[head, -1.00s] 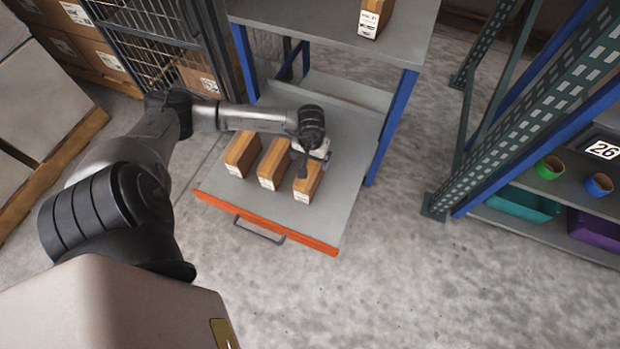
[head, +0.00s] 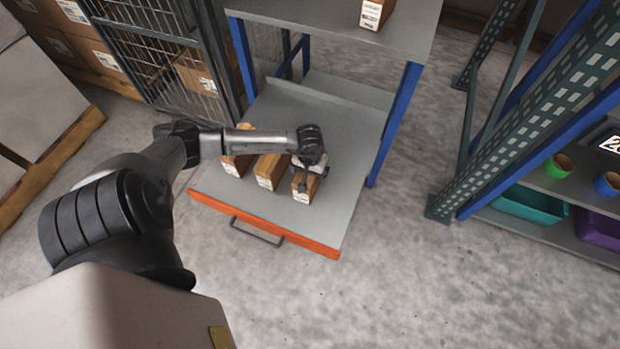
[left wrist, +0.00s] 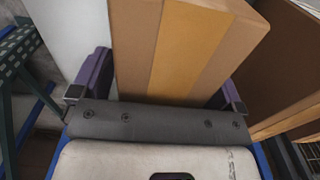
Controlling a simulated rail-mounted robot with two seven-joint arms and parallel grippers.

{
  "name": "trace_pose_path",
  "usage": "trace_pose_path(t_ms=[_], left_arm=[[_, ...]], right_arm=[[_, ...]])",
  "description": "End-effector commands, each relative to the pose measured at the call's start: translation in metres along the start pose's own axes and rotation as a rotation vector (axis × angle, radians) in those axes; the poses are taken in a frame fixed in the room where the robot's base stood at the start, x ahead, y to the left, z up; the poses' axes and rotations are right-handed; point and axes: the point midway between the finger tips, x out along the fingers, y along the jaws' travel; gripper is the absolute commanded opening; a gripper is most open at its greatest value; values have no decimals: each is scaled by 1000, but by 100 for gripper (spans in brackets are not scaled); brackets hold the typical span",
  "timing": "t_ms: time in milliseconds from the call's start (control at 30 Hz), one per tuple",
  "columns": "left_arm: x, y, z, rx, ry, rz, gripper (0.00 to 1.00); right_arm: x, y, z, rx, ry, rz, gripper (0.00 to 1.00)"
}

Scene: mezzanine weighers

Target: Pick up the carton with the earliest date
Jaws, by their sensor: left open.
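Three brown cartons with tan tape stripes and white front labels stand in a row on the pulled-out grey shelf (head: 325,215): a left carton (head: 236,164), a middle carton (head: 268,171) and a right carton (head: 302,188). The label dates are too small to read. My left gripper (head: 309,171) is open over the right carton. In the left wrist view, this carton (left wrist: 183,45) lies between the two purple fingers of the gripper (left wrist: 165,84); I cannot tell whether they touch it. Another labelled carton (head: 374,13) stands on the upper shelf. My right gripper is out of view.
The pulled-out shelf has an orange front edge (head: 262,224) and a handle. Blue posts (head: 395,120) flank it. A green rack upright (head: 495,120) and a shelf with cups and bins (head: 530,205) stand at right. The floor between is clear.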

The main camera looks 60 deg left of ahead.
Motion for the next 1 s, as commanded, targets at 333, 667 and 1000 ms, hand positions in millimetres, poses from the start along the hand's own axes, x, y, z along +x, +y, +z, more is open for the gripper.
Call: trace_pose_path(t_ms=[333, 667, 1000], left_arm=[[5, 0, 0, 0, 1, -1, 87], [4, 0, 0, 0, 1, 0, 55], [4, 0, -1, 0, 2, 1, 25]], right_arm=[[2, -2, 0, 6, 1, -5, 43], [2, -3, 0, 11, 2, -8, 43], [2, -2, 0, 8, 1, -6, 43]])
